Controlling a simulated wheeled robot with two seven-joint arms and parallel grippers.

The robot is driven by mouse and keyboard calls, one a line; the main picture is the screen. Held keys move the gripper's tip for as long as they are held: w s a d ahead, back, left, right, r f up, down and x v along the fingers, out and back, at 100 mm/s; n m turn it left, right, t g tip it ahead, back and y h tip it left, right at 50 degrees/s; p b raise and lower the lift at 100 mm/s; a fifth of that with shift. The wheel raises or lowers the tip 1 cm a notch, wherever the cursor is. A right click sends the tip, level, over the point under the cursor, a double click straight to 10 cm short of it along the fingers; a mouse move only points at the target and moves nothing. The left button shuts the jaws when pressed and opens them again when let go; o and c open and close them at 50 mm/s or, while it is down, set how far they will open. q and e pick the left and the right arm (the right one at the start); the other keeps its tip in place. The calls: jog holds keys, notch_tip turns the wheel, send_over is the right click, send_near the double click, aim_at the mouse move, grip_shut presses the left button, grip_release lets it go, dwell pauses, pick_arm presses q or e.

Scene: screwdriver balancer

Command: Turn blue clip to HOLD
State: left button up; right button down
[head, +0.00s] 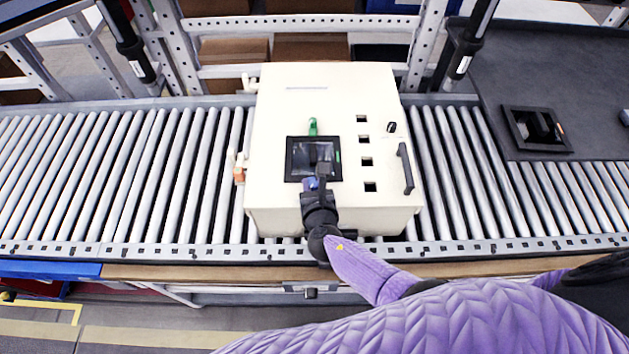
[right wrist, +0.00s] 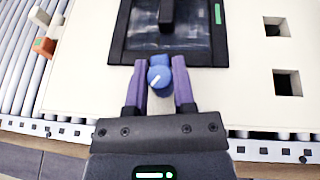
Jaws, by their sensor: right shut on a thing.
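In the head view my right gripper (head: 318,184) reaches over the cabinet's front part and mostly covers the clip. No HOLD lettering is readable. My left gripper is not in view.
The cream cabinet (head: 225,185) stands on a roller conveyor (head: 90,180). Its top has a dark window (head: 298,158), a green part (head: 313,127), several square holes and a black handle (head: 405,168). A dark table (head: 560,70) is at the right.

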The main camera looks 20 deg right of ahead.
jog(key=shift+w+a+m+g+h+b, duration=0.15)
jog(key=shift+m+g+h+b, duration=0.2)
jog(key=shift+m+h, duration=0.8)
jog(key=shift+m+g+h+b, duration=0.25)
jog(key=shift+m+h+b, duration=0.2)
jog(key=shift+m+h, duration=0.35)
jog(key=shift+r+h, duration=0.15)
jog(key=shift+h, duration=0.3)
jog(key=shift+c, duration=1.9)
grip_release()
